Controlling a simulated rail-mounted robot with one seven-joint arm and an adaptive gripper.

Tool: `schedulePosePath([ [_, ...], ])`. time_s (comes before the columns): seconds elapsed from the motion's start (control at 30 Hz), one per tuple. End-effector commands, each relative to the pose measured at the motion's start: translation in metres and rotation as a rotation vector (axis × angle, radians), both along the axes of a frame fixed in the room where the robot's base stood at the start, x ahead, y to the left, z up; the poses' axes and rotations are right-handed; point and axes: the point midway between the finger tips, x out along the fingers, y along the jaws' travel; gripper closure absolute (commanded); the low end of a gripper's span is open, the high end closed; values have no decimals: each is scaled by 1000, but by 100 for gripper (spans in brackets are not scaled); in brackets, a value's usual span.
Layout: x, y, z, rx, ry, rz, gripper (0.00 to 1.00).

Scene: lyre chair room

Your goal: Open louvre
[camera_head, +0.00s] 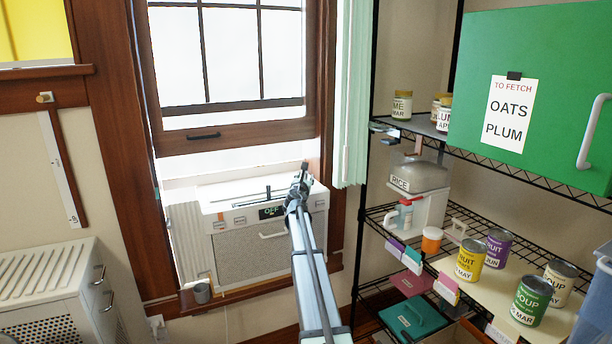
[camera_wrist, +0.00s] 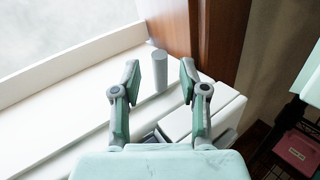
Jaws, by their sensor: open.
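The window air conditioner (camera_head: 262,220) sits in the lower window opening, with a small display reading OFF and a grille front. A thin dark bar with a short upright piece, possibly the louvre (camera_head: 250,196), runs along its top; the exact part is too small to tell. My gripper (camera_head: 303,174) is above the unit's right end. In the wrist view, my gripper (camera_wrist: 160,76) is open. A short grey upright cylinder (camera_wrist: 159,72) appears in the gap between the fingers, touching neither; I cannot tell its depth. White casing lies below.
The brown window frame (camera_head: 322,100) and a pale green curtain (camera_head: 352,100) stand close on the right. A wire shelf (camera_head: 440,225) with jars and cans is further right.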

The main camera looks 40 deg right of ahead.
Motion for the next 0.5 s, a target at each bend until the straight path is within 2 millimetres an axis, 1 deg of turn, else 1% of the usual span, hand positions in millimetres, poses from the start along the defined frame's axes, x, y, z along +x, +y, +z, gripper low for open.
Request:
schedulePosePath([
  [0.03,10,-9,1,0,0,0,57],
  [0.2,22,-22,1,-1,1,0,57],
  [0.3,25,-25,0,-1,1,0,57],
  [0.5,25,-25,0,0,0,0,57],
])
